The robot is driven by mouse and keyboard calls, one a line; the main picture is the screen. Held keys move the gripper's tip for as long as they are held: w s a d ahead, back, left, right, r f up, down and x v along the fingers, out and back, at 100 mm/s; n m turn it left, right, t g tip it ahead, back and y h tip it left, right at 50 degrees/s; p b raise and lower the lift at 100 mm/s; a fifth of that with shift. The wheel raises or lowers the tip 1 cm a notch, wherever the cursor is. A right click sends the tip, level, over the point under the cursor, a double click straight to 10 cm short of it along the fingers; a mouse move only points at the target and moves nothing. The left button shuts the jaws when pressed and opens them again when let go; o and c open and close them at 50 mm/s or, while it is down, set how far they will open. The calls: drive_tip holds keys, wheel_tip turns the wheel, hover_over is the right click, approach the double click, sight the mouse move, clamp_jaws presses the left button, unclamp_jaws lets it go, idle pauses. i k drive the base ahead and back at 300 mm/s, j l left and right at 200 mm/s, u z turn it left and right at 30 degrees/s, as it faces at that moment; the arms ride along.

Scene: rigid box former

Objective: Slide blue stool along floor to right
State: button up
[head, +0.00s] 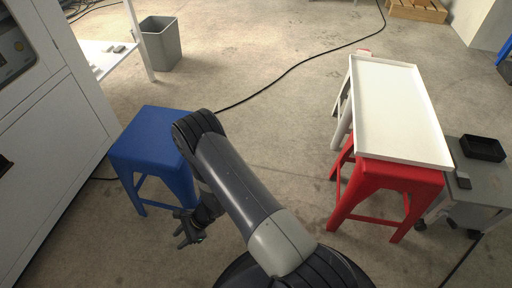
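The blue stool (151,138) stands upright on the concrete floor at the left, close beside the white machine. My arm passes in front of its right side and hides part of its right legs. My gripper (184,240) is low, just right of and nearer than the stool's front legs. Its dark fingers appear spread with a gap between them and nothing held. I cannot tell whether it touches a stool leg.
A red stool (398,178) and a pale stool bear a white tray (398,105) at the right. A black cable (285,75) crosses the floor. A grey bin (161,45) stands behind. Floor between the stools is mostly clear.

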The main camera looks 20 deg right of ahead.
sight(146, 146)
drive_tip(key=z, duration=1.3)
drive_tip(key=i+j, duration=0.35)
drive_tip(key=j, duration=0.25)
drive_tip(key=i+j, duration=0.2)
drive_tip(key=j, duration=0.15)
